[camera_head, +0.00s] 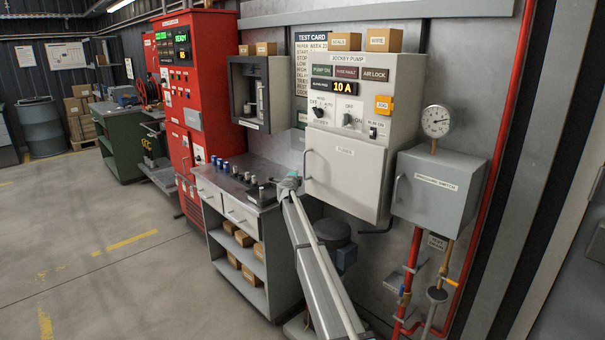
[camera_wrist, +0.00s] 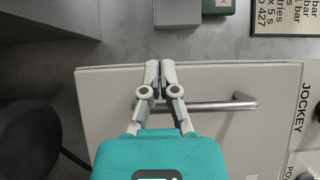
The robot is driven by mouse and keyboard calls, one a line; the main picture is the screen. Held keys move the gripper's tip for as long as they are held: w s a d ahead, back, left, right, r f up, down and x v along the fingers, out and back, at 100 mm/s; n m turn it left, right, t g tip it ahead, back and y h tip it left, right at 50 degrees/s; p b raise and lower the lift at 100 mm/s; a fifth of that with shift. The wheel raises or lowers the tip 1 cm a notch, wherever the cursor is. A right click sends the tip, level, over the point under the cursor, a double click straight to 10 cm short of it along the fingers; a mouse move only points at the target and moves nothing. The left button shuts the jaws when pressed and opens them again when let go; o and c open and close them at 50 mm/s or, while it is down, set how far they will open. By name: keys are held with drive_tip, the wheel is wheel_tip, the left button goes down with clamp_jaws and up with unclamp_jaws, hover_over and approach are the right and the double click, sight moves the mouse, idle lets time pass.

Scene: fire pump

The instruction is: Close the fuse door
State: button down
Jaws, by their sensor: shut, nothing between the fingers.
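The fuse door (camera_head: 345,180) is a pale panel on the lower front of the white jockey pump box (camera_head: 395,100). It looks close to flush with the box, but I cannot tell whether it is fully shut. Its metal handle (camera_head: 306,164) runs upright near the door's left edge. In the wrist view, turned on its side, the door (camera_wrist: 215,145) and handle (camera_wrist: 215,106) fill the middle. My gripper (camera_wrist: 160,64) is shut and empty, with its tips at the door's left edge and its fingers crossing over the handle. I cannot tell whether they touch it. In the head view my gripper (camera_head: 297,179) is small beside the door.
A grey workbench (camera_head: 235,190) with small parts on top stands left of the door. A grey open cabinet (camera_head: 258,90) hangs above it. To the right are a grey pressure switch box (camera_head: 435,185), a gauge (camera_head: 437,121) and red pipes (camera_head: 410,265). Floor is clear at left.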

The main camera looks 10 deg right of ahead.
drive_tip(key=s+a, duration=0.5)
drive_tip(key=a, duration=0.3)
drive_tip(key=shift+s, duration=0.35)
drive_tip(key=s+a+f+n+g+y+p, duration=0.1)
drive_tip(key=s+a+n+g+y+p, duration=0.15)
drive_tip(key=s+n+y, duration=0.6)
drive_tip(key=s+a+n+g+y+p, duration=0.1)
drive_tip(key=s+n+g+y+p, duration=0.25)
drive_tip(key=s+n, duration=0.95)
drive_tip(key=s+d+f+g+h+p, duration=0.1)
drive_tip(key=s+d+f+g+h, duration=0.1)
drive_tip(key=s, duration=1.2)
drive_tip(key=s+d+f+g+h+p, duration=0.1)
drive_tip(key=s+d+g, duration=0.4)
drive_tip(key=s, duration=0.9)
drive_tip(key=s+d+f+g+h+p, duration=0.2)
drive_tip(key=s+d, duration=0.5)
drive_tip(key=s, duration=0.7)
wheel_tip(320, 180, down, 2)
drive_tip(key=shift+f+g+h, duration=0.25)
drive_tip(key=shift+g+h, duration=0.45)
drive_tip(key=shift+g, duration=0.4)
